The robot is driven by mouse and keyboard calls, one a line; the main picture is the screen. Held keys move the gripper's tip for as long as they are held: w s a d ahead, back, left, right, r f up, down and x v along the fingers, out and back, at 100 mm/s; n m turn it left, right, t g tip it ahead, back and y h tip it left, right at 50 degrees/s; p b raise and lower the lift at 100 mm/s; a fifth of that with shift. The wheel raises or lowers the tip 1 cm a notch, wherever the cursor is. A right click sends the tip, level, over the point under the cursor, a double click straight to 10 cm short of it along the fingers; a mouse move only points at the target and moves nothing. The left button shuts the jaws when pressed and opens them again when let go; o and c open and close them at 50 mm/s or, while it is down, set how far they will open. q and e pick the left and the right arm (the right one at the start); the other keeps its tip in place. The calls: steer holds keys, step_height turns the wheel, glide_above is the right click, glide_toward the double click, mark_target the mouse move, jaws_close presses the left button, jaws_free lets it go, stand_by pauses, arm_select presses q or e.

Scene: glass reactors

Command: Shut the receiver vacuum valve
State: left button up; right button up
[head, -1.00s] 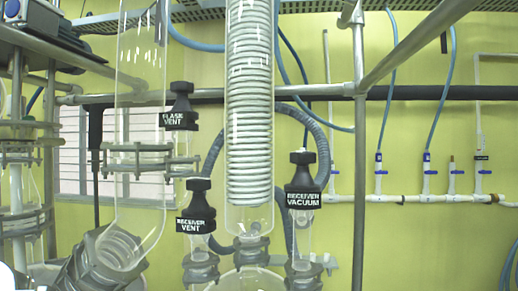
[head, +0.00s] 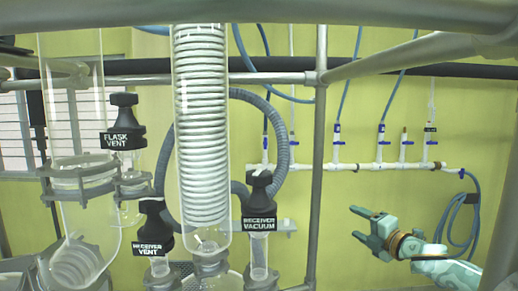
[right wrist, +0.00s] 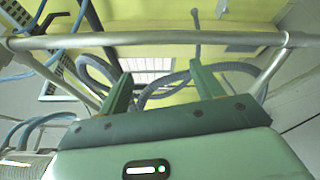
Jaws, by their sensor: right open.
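The receiver vacuum valve (head: 260,190) has a black knob and a label reading RECEIVER VACUUM. It stands on a clear glass stem right of the coiled glass condenser (head: 203,120) in the head view. My right gripper (head: 361,224) is at the lower right of the head view, to the right of the valve and well apart from it. Its jaws point left and are open and empty. In the right wrist view the two green fingers (right wrist: 163,90) stand apart with nothing between them. The valve cannot be made out in that view. My left gripper is not in view.
A vertical metal post (head: 318,170) stands between the valve and my right gripper. The receiver vent valve (head: 153,229) and flask vent valve (head: 123,124) are to the left. A grey hose (head: 284,150) loops behind. In the wrist view a metal bar (right wrist: 150,39) crosses beyond the fingers.

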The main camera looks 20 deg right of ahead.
steer(key=s+a+r+n+y+p, duration=0.25)
steer(key=s+a+r+n, duration=0.2)
steer(key=r, duration=0.45)
steer(key=s+a+r+n+y+p, duration=0.1)
steer(key=s+a+r+n+y, duration=0.25)
steer(key=r+n, duration=0.35)
steer(key=n+g+y, duration=0.4)
steer(key=n+g, duration=0.1)
steer(key=n, duration=0.6)
glide_toward(271, 177)
steer(key=p+x, duration=1)
steer(key=x, duration=0.1)
steer(key=shift+w+r, duration=0.1)
steer(key=shift+w, duration=0.05)
steer(key=shift+w+a, duration=0.35)
steer(key=shift+a, duration=0.15)
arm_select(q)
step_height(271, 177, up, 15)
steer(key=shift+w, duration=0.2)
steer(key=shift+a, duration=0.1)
